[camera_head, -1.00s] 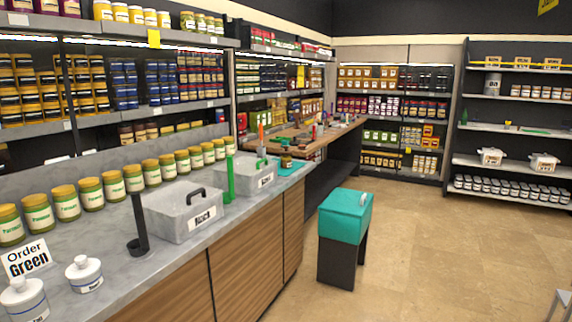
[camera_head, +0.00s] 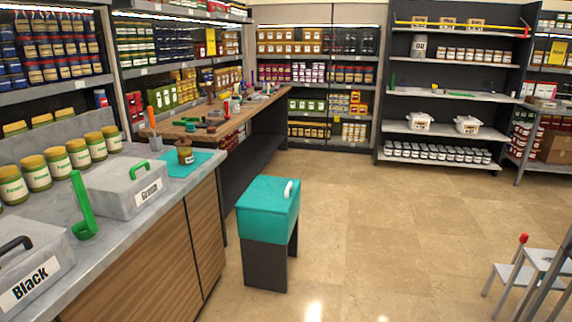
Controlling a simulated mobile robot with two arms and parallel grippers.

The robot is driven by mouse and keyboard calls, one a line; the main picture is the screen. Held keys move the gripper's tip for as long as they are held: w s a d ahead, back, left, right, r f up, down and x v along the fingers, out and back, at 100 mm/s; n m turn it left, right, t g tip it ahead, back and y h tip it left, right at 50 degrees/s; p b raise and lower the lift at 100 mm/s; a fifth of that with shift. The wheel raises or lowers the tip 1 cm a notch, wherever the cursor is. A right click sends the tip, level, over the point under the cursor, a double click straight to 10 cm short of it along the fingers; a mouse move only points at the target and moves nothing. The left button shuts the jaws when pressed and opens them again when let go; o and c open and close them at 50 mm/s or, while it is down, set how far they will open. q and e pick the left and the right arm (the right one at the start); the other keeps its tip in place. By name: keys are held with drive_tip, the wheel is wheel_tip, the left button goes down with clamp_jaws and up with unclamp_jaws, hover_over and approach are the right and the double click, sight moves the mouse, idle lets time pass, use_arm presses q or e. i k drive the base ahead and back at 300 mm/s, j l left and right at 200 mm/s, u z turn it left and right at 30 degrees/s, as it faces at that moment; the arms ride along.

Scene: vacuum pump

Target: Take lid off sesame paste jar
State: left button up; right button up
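A small brown jar (camera_head: 185,154) stands upright on a teal mat (camera_head: 172,168) at the far end of the grey counter. It has a tan-gold top, and its label is too small to read. I cannot tell whether it is the sesame paste jar. Neither of my grippers is in view.
Left of the mat, the counter holds a grey box marked Green (camera_head: 128,190), a green ladle (camera_head: 84,215), a box marked Black (camera_head: 30,272) and several green jars (camera_head: 60,166). A teal-topped stand (camera_head: 268,210) and step stool (camera_head: 520,280) are on the floor. Open floor lies between them.

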sight(182, 142)
drive_tip(key=i+u, duration=0.15)
drive_tip(key=i, duration=0.45)
drive_tip(key=i+l+u, duration=0.1)
drive_tip(key=i, duration=0.5)
drive_tip(key=l, duration=0.1)
